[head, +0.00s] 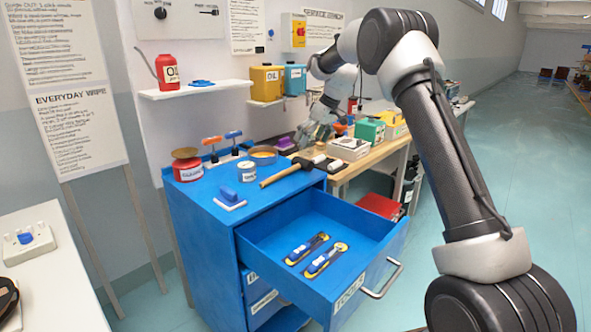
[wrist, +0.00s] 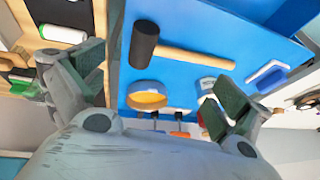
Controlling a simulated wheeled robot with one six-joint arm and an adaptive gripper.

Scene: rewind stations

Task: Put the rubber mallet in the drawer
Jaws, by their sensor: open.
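The rubber mallet (head: 282,175) lies on top of the blue cabinet (head: 205,200), its black head at the back right near the bench and its wooden handle toward the front left. In the wrist view the mallet (wrist: 145,44) shows whole, beyond the fingertips. The drawer (head: 290,234) is pulled out from the cabinet's front, with two yellow-and-blue tools lying in it and free floor around them. My gripper (head: 318,132) is above and behind the mallet, near the bench. In the wrist view my gripper (wrist: 160,88) is open, with nothing held between its fingers.
A red tin (head: 187,169), a white tin (head: 247,171), a tan ring (head: 263,154) and a blue-handled tool (head: 229,196) stand or lie on the cabinet top. A wooden bench (head: 370,158) with boxes and other items adjoins at right. A shelf (head: 195,90) holds a red oil can.

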